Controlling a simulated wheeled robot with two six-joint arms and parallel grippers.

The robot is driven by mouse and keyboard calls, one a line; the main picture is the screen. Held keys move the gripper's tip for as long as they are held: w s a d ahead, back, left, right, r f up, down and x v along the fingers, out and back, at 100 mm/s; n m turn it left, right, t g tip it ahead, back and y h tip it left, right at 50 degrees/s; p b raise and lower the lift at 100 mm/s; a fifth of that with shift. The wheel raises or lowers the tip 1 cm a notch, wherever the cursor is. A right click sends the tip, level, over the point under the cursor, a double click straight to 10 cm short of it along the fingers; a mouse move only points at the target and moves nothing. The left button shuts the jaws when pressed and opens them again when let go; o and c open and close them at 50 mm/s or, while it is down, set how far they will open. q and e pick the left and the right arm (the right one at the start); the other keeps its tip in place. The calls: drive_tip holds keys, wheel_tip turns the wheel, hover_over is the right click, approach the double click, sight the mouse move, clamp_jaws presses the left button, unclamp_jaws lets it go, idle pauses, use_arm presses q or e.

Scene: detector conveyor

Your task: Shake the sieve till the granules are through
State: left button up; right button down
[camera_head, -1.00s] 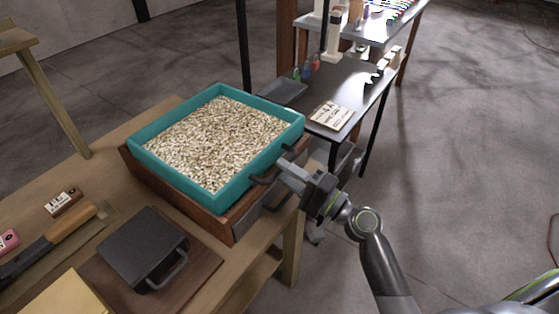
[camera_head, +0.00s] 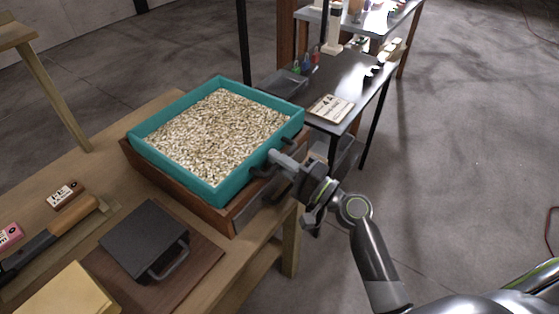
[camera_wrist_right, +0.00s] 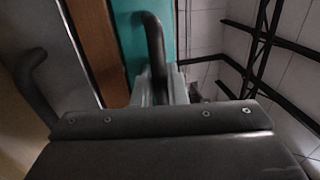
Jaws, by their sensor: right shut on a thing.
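The teal sieve (camera_head: 216,190) is full of pale granules (camera_head: 215,130) and sits on or just over a brown wooden box (camera_head: 180,188) on the bench. My right gripper (camera_head: 274,160) is shut on the sieve's dark handle on its right side. In the right wrist view the dark handle (camera_wrist_right: 153,42) rises from between the fingers against the teal wall (camera_wrist_right: 130,35). The granules look heaped nearly to the rim. What lies beneath the sieve is hidden. My left gripper is not in view.
A dark lidded box (camera_head: 145,238) with a handle lies on the bench near the front. A wooden-handled tool (camera_head: 75,218) and small labelled blocks (camera_head: 66,194) lie at left. A dark side table (camera_head: 345,85) holds a sign (camera_head: 331,108) and small bottles. Open floor lies at right.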

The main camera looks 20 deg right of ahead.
sight(265, 155)
drive_tip(key=shift+f+b+x, duration=0.15)
drive_tip(key=shift+b+x, duration=0.05)
drive_tip(key=shift+x, duration=0.6)
drive_tip(key=shift+f+b+x, duration=0.15)
drive_tip(key=shift+x, duration=0.6)
drive_tip(key=c, duration=1.5)
unclamp_jaws()
drive_tip(key=shift+c, duration=0.2)
drive_tip(key=b+v, duration=0.7)
drive_tip(key=v, duration=1)
drive_tip(key=shift+s+b, duration=0.15)
drive_tip(key=shift+b, duration=0.25)
drive_tip(key=shift+o, duration=0.2)
drive_tip(key=shift+d, duration=0.1)
